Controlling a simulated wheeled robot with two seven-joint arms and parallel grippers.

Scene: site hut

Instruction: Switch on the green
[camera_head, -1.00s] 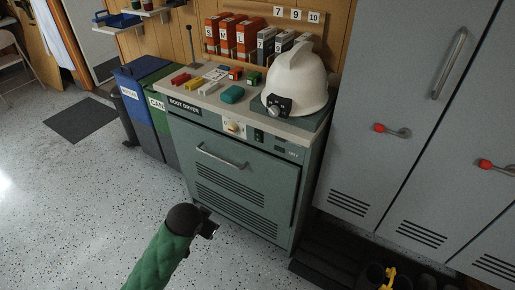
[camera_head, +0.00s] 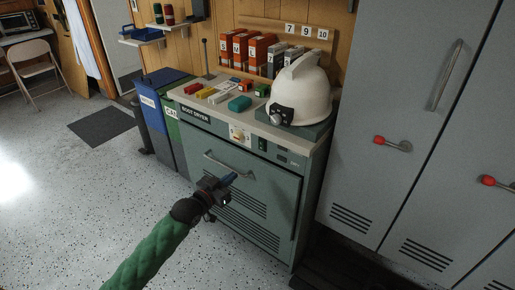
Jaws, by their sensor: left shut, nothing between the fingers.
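The grey-green boot dryer (camera_head: 262,190) stands in the middle, with a control panel along its upper front. The panel has a pale plate with a round dial (camera_head: 238,136) and, to its right, a small dark green switch (camera_head: 262,145). I cannot tell the switch's position. My left gripper (camera_head: 229,180) is shut and empty, in front of the dryer door, below the panel and near the door handle (camera_head: 228,166). It appears apart from the switch. My right gripper is not in view.
A white helmet with a lamp (camera_head: 303,92) sits on the dryer's right top. Small coloured blocks, including a teal one (camera_head: 240,103), lie beside it. Grey lockers with red-knobbed handles (camera_head: 392,143) stand at right, blue and green bins (camera_head: 165,110) at left.

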